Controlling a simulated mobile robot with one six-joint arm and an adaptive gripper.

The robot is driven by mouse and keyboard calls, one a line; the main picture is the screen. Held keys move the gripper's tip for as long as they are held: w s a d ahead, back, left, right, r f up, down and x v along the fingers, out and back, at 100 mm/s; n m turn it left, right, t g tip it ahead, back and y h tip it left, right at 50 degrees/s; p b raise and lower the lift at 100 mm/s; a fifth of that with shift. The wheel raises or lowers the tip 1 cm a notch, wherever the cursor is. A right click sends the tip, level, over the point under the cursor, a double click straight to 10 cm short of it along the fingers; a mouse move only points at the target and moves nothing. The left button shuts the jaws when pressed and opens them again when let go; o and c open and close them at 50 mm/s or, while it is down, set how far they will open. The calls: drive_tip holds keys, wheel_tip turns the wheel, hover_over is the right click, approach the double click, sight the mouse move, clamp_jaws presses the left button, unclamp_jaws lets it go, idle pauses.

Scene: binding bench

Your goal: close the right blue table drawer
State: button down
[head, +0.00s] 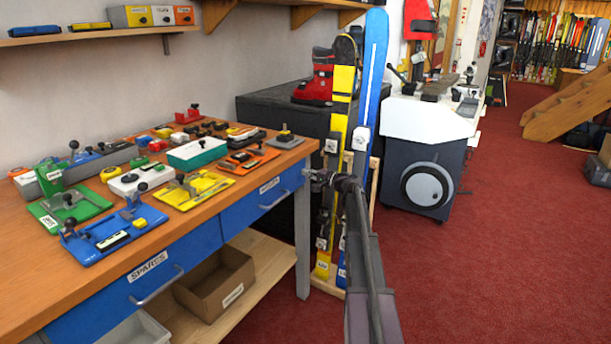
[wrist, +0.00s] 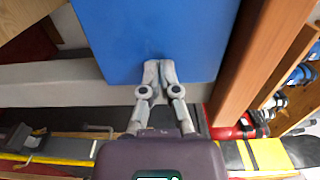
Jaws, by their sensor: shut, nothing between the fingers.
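The right blue table drawer (head: 240,219) is under the bench top, with a metal handle and a white label. Its front looks nearly in line with the left drawer; I cannot tell whether a small gap is left. My gripper (head: 312,175) is at the right end of the bench, by the corner of this drawer. In the wrist view, my gripper (wrist: 160,66) has its fingertips together and empty. They lie at the edge of the blue panel (wrist: 155,30), seemingly the drawer front; contact is unclear. The handle is not seen there.
The left drawer (head: 115,285), labelled SPARES, is beside it. The bench top (head: 25,270) holds several tools and jigs. A cardboard box (head: 215,285) sits on the lower shelf. Skis (head: 370,70) stand just behind my gripper. The red carpet at right is clear.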

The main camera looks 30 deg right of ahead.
drive_tip(key=shift+w+r, duration=0.1)
drive_tip(key=shift+w, duration=0.3)
drive_tip(key=shift+s+d, duration=0.1)
drive_tip(key=v, duration=1.4)
drive_tip(key=shift+s, duration=0.25)
